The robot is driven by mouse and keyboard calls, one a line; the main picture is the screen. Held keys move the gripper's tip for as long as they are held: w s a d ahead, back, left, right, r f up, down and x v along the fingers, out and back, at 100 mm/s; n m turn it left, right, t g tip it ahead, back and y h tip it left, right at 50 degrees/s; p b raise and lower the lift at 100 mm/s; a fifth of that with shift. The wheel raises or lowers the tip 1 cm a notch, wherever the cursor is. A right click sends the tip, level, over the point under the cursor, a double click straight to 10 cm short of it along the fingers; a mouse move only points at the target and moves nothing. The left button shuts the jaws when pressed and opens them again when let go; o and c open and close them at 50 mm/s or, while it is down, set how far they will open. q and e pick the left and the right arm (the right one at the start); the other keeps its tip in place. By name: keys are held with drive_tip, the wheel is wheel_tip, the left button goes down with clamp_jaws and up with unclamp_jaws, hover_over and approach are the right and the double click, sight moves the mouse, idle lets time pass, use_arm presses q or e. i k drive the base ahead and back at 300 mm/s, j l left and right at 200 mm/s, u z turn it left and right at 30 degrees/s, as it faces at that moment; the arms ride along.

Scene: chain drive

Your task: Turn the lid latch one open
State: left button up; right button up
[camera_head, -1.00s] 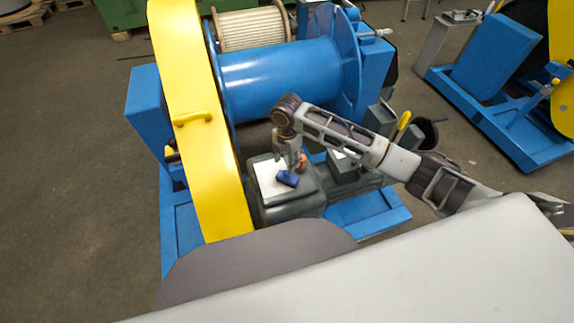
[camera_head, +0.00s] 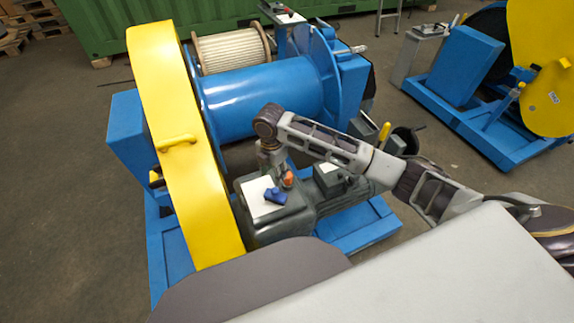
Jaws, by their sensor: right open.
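A dark grey housing (camera_head: 285,226) with a white lid plate (camera_head: 257,207) sits on the blue machine frame. A small blue piece (camera_head: 274,195) lies on the right part of the plate, and a small orange piece (camera_head: 287,179) is just behind it. I cannot tell which of these is lid latch one. My right gripper (camera_head: 279,175) is open and points down close to the orange piece, behind the blue one. Whether it touches either is too small to tell. My left gripper is out of view.
A yellow chain guard (camera_head: 185,160) stands close on the left, with a blue drum (camera_head: 265,97) behind. A yellow-tipped lever (camera_head: 384,132) stands right of the housing, behind my right arm. A similar blue machine (camera_head: 467,72) is at the right. Open floor lies at the left.

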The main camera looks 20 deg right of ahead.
sight(350, 181)
drive_tip(key=z, duration=1.25)
drive_tip(key=k, duration=0.25)
